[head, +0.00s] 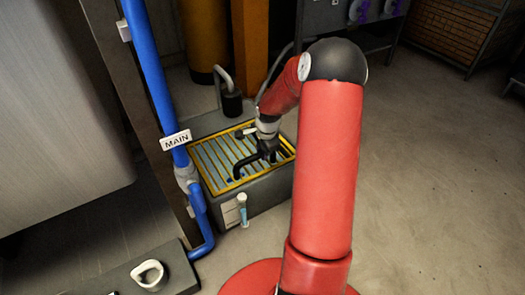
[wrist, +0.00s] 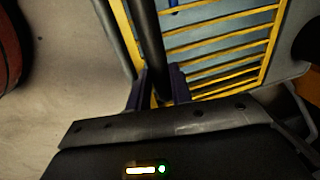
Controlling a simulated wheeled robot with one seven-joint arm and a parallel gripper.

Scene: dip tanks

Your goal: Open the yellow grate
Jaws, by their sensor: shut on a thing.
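The yellow grate (head: 215,152) lies over the opening of a grey tank (head: 268,190), with pale blue showing between its bars. It looks flat on the tank. A black curved handle (head: 244,160) stands over its front right part. In the wrist view, the grate (wrist: 222,44) fills the upper right. My gripper (head: 268,150) is over the grate's right side. In the wrist view, my gripper's fingers (wrist: 160,88) are shut on the dark handle bar (wrist: 146,35), one finger on each side. My arm hides part of the tank's right side.
A blue pipe (head: 152,72) with a MAIN sign (head: 175,140) stands left of the tank. A black cylinder with a grey hose (head: 232,104) is at its back. A dark bench with a white ring (head: 149,275) is at lower left. The floor (head: 430,190) at right is clear.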

